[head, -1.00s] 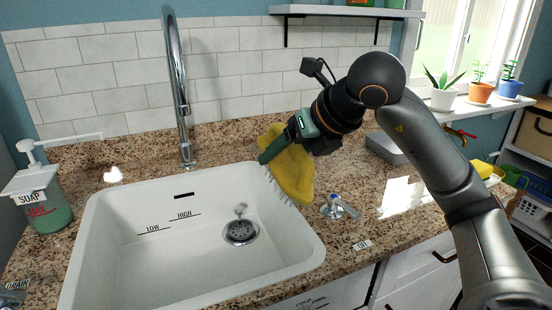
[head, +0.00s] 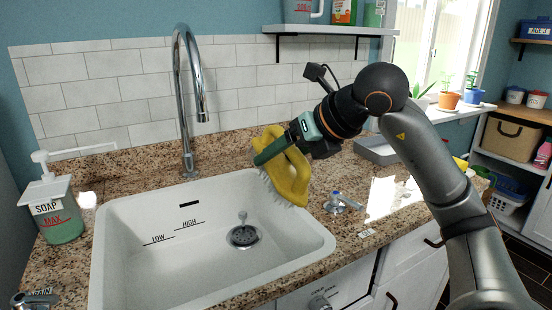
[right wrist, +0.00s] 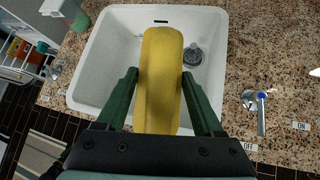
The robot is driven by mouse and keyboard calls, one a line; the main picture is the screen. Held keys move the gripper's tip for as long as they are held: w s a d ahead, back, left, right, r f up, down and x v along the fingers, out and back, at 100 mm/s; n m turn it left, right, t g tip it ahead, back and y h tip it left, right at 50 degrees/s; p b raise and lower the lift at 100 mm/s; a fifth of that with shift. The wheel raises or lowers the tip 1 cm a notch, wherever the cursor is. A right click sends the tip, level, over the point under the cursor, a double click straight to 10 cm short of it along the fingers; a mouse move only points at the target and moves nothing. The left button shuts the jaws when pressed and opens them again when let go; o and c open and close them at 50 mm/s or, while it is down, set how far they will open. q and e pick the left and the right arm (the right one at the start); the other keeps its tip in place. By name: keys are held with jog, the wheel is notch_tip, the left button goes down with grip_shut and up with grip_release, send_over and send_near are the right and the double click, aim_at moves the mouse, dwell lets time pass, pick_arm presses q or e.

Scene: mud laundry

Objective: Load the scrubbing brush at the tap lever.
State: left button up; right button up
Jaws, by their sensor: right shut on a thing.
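The scrubbing brush (head: 290,180) is yellow with pale bristles. My right gripper (head: 275,152) is shut on it and holds it over the right rim of the sink, bristles toward the basin. In the right wrist view the brush (right wrist: 160,80) lies between the two green fingers. The tap lever (head: 342,202), silver with a blue mark, is on the counter right of the brush and apart from it. It also shows in the right wrist view (right wrist: 260,108), near ON and OFF labels. My left gripper is not in view.
The white sink (head: 125,250) looks empty. A tall curved faucet (head: 187,110) stands behind it. A soap dispenser (head: 52,210) stands at the left. A grey tray (head: 378,150) sits behind my right arm. A shelf (head: 330,30) hangs on the wall.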

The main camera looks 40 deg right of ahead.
aim_at(251, 159)
jog(key=shift+w+a+f+p, duration=0.1)
jog(key=shift+w+a+p, duration=0.1)
jog(key=shift+w+p, duration=0.25)
jog(key=shift+w+a+p, duration=0.15)
jog(key=shift+w+p, duration=0.2)
jog(key=shift+w, duration=0.15)
pick_arm(q)
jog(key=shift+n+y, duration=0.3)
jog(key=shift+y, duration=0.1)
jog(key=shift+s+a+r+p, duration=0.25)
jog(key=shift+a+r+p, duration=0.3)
jog(key=shift+p, duration=0.3)
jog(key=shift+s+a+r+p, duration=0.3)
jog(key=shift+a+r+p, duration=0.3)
jog(key=shift+p, duration=0.3)
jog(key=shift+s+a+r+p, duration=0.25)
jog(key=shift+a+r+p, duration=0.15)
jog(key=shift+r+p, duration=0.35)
pick_arm(e)
jog(key=w+a+f, duration=0.2)
jog(key=w+a, duration=0.2)
jog(key=w, duration=0.7)
jog(key=shift+f, duration=0.3)
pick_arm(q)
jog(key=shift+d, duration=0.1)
pick_arm(e)
jog(key=shift+a, duration=0.1)
